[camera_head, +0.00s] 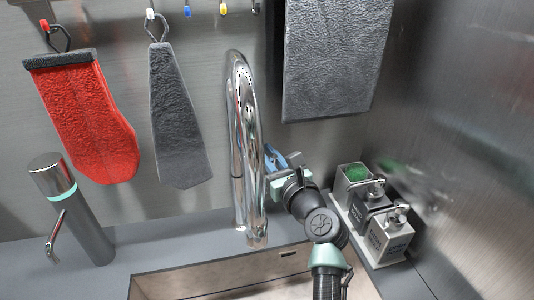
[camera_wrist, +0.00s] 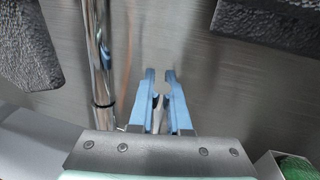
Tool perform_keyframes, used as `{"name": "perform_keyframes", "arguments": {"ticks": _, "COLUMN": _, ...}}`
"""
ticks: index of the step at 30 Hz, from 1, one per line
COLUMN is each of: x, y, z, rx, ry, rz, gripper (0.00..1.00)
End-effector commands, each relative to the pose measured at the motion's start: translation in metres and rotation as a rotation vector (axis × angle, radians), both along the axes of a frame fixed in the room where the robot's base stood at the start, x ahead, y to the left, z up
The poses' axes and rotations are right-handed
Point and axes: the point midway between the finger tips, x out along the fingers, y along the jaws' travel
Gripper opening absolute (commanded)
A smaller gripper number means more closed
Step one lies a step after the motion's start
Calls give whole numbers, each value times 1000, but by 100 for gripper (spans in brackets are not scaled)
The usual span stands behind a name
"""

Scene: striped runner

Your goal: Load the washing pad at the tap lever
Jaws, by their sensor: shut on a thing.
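The tall chrome tap (camera_head: 236,130) arches over the sink, and its post also stands left of my fingers in the wrist view (camera_wrist: 97,50). My gripper (camera_head: 275,160) is just right of the tap, partly hidden behind my own wrist in the head view. In the wrist view its blue fingers (camera_wrist: 160,76) are shut on a thin shiny metal piece, the tap lever (camera_wrist: 158,112), mostly hidden between them. The washing pad (camera_head: 356,173) is green and rough and sits in the rear compartment of the caddy; its edge also shows in the wrist view (camera_wrist: 296,169).
The grey caddy (camera_head: 377,252) with two pump dispensers (camera_head: 390,235) stands right of my arm. The sink basin (camera_head: 200,284) lies in front. A grey cylinder with a teal ring (camera_head: 85,225) stands left. A red mitt (camera_head: 85,115) and grey cloths (camera_head: 178,115) hang behind.

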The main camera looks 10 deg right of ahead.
Motion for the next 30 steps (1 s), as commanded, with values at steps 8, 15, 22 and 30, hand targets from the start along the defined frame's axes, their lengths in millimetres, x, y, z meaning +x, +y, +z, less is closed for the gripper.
{"name": "perform_keyframes", "arguments": {"ticks": 8, "x": 0, "y": 0, "z": 0, "rx": 0, "ry": 1, "rz": 0, "gripper": 0}}
{"name": "perform_keyframes", "arguments": {"ticks": 15, "x": 0, "y": 0, "z": -1, "rx": 0, "ry": 1, "rz": 0, "gripper": 0}}
{"name": "perform_keyframes", "arguments": {"ticks": 22, "x": -1, "y": 0, "z": -2, "rx": 0, "ry": -4, "rz": 0, "gripper": 0}}
{"name": "perform_keyframes", "arguments": {"ticks": 30, "x": -11, "y": 0, "z": -8, "rx": 1, "ry": -108, "rz": 0, "gripper": 0}}
